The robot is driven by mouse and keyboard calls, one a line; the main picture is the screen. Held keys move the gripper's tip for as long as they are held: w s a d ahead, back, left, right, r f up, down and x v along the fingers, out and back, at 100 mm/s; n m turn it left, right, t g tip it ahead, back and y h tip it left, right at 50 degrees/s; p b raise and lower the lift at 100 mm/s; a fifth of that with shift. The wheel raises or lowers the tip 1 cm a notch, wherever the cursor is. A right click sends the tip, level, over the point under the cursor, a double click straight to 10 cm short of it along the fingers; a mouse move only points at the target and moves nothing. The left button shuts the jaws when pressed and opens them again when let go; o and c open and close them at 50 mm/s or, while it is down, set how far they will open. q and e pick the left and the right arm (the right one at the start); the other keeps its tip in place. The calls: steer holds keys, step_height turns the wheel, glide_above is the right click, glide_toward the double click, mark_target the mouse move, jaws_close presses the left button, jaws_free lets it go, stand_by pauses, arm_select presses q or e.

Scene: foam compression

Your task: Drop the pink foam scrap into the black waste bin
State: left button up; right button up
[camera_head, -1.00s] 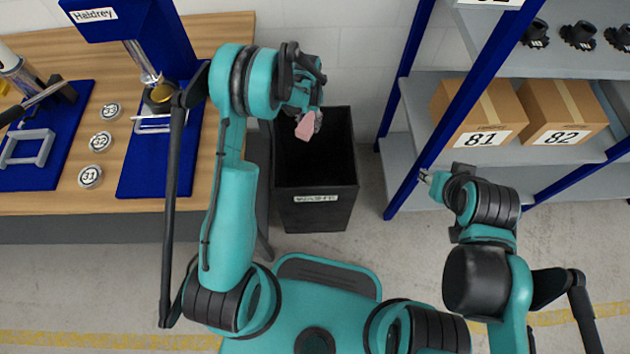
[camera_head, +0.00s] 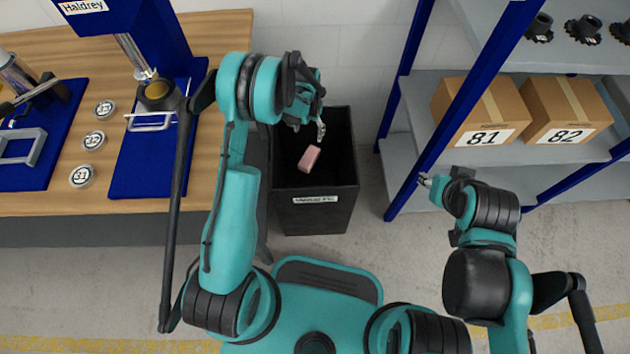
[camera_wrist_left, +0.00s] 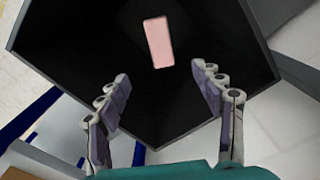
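The pink foam scrap (camera_head: 309,158) is a small block inside the outline of the black waste bin (camera_head: 318,212), apart from my left gripper. The left wrist view shows the scrap (camera_wrist_left: 158,42) tilted against the bin's dark interior, beyond the fingertips. My left gripper (camera_head: 312,126) is over the bin's upper edge; in the left wrist view its two fingers (camera_wrist_left: 160,100) are spread wide with nothing between them. I cannot tell whether the scrap is falling or resting. My right gripper (camera_head: 425,180) is by the shelf post, too small to read.
A wooden table (camera_head: 222,40) with blue fixtures and several labelled round pieces stands left of the bin. A blue-posted shelf (camera_head: 410,90) with boxes 81 (camera_head: 478,115) and 82 (camera_head: 565,110) and black gears stands to the right. Floor shows between bin and shelf.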

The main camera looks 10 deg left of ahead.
arm_select(q)
step_height(320, 180, up, 12)
stand_by(0.6)
stand_by(0.4)
